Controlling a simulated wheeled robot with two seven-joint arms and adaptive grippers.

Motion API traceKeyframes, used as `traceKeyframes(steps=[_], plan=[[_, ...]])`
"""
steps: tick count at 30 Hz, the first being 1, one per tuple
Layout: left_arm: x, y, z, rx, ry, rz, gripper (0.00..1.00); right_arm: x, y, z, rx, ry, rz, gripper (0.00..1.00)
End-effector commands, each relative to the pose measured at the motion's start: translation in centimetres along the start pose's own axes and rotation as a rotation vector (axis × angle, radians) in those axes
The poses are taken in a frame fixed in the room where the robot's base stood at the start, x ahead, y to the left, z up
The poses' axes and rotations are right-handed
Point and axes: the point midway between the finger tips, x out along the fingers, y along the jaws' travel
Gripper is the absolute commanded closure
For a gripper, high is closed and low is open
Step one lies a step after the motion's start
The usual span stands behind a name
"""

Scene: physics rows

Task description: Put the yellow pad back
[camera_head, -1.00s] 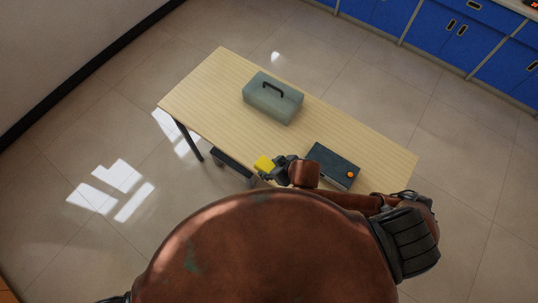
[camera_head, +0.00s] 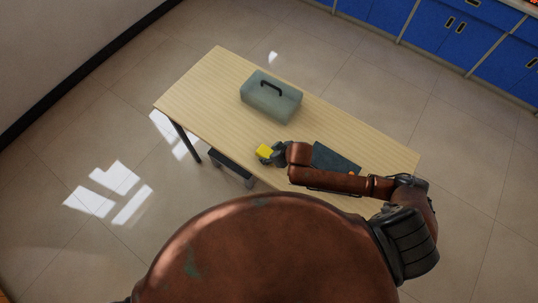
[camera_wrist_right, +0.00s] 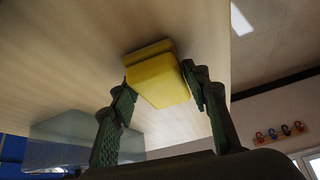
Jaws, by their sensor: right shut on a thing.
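The yellow pad (camera_head: 263,151) is held by my right gripper (camera_head: 272,153), over the near side of the wooden table (camera_head: 208,85). In the right wrist view, the yellow pad (camera_wrist_right: 160,82) sits between the two dark green fingers of my right gripper (camera_wrist_right: 158,84), which is shut on it. A darker yellow strip shows along the pad's far edge. I cannot tell whether the pad touches the tabletop. A dark flat box (camera_head: 335,159) lies to the right of the pad, partly hidden by my right arm. My left gripper is not in view.
A grey-green case (camera_head: 272,98) with a black handle stands behind the pad; it also shows in the right wrist view (camera_wrist_right: 62,140). A small orange part shows by the dark box. The table's left end is clear. Blue cabinets (camera_head: 420,30) stand far back.

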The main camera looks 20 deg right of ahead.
Motion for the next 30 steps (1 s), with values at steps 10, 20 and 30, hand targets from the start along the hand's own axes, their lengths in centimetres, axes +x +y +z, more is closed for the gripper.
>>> traceKeyframes(steps=[10,20,30], plan=[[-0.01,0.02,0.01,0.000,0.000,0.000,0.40,0.31,-0.05,0.12,-0.001,0.003,-0.001,0.85],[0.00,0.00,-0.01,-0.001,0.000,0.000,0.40,0.30,-0.02,0.13,-0.001,0.003,0.000,0.38],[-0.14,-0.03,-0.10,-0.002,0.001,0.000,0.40,-0.46,0.00,0.04,-0.001,0.002,0.000,0.38]])
